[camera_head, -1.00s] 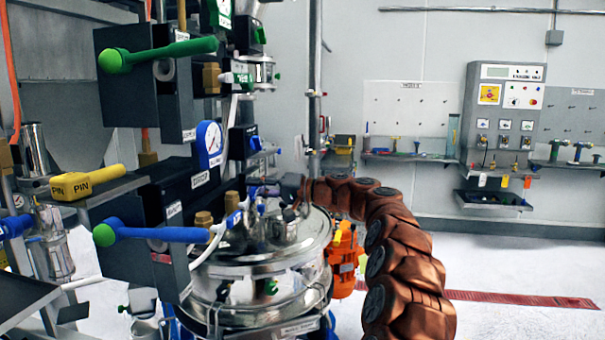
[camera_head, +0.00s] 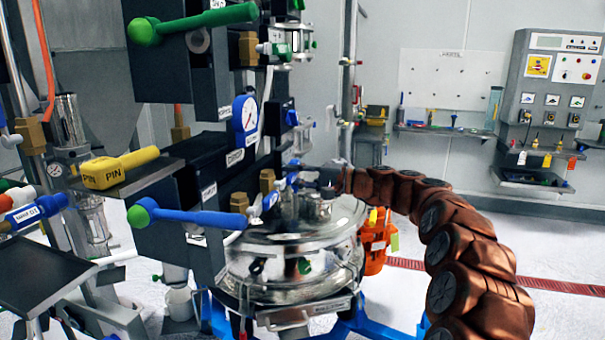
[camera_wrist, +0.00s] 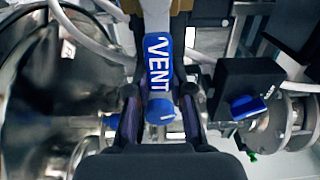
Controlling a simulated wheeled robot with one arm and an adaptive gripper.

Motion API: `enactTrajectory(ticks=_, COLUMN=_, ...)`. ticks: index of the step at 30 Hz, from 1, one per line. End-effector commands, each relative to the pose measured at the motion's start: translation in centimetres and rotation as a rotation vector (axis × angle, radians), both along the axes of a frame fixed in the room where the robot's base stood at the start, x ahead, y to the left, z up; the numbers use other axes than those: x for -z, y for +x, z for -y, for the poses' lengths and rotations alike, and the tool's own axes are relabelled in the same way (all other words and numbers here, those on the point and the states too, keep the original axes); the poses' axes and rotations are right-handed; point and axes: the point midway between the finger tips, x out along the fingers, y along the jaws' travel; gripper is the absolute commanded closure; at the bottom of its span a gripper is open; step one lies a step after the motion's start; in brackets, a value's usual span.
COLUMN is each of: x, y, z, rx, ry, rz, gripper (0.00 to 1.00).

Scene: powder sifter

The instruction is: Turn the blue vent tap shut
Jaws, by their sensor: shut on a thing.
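The blue vent tap (camera_wrist: 158,65) shows in the wrist view as a blue lever with white VENT lettering and a rounded end. My gripper (camera_wrist: 158,118) has one dark finger on each side of the lever's end and is shut on it. In the head view my gripper (camera_head: 312,178) is small, at the end of my brown segmented arm, above the steel sifter lid (camera_head: 300,235). The tap is hard to make out there, and its turn angle is unclear in that view.
A long blue lever with a green knob (camera_head: 190,217) and a green lever (camera_head: 200,24) stick out at left. A yellow PIN handle (camera_head: 118,167) lies on a dark ledge. In the wrist view a black block with a blue knob (camera_wrist: 248,106) is close at right. Floor at right is clear.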

Motion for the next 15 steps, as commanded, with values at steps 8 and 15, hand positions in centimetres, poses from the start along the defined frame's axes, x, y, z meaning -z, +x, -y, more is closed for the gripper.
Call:
enactTrajectory(ticks=8, x=0.14, y=-0.01, z=-0.03, rx=-0.001, ry=-0.001, rz=-0.002, gripper=1.0)
enactTrajectory(ticks=15, x=0.09, y=0.02, z=0.08, rx=0.0, ry=-0.001, rz=-0.001, gripper=0.54)
